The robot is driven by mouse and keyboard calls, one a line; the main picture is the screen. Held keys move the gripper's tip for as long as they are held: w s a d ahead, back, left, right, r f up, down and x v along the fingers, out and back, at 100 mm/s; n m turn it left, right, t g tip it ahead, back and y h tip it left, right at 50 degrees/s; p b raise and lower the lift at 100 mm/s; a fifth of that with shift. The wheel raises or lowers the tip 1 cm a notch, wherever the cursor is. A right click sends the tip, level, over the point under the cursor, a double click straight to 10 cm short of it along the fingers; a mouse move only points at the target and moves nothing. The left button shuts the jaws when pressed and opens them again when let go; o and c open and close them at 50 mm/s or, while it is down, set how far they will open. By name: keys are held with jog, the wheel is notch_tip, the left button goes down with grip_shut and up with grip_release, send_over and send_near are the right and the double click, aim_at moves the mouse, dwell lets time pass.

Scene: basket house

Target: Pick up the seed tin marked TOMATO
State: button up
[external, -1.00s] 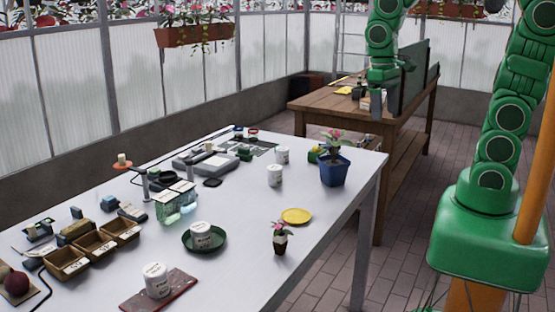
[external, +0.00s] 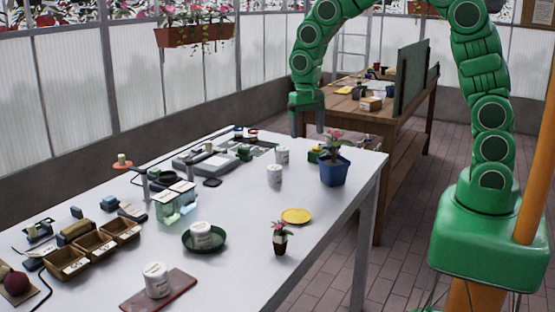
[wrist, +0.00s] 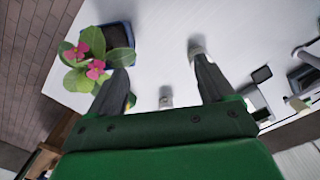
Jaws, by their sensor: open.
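Several white tins with dark lettering stand on the long white table (external: 330,215). One tin (external: 275,176) stands mid-table and another (external: 283,156) just behind it. A third tin (external: 201,235) stands in a green dish, and a fourth (external: 156,281) on a reddish board at the front. I cannot read which is marked TOMATO. My gripper (external: 308,124) is open and empty above the table's far end, apart from the tins. In the wrist view my gripper (wrist: 160,68) shows two spread fingers with a small pale object (wrist: 166,101) between them.
A blue pot (external: 334,173) with a pink flower stands close to the gripper, right of the two rear tins. A yellow saucer (external: 296,216) and a small potted flower (external: 280,240) are nearer. Wooden trays (external: 95,244) lie left. A wooden bench (external: 350,108) stands behind.

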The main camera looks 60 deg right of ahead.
jog(key=m, duration=0.2)
send_over(275, 167)
jog(key=f, duration=0.8)
jog(key=shift+s, duration=0.25)
jog(key=shift+w+a+f, duration=0.1)
jog(key=shift+w+f, duration=0.05)
jog(key=shift+f, duration=1.85)
jog(key=shift+w+a+f, duration=0.1)
jog(key=shift+f, duration=1.9)
jog(key=c, duration=1.1)
jog(key=shift+r, duration=0.1)
jog(key=shift+c, duration=0.2)
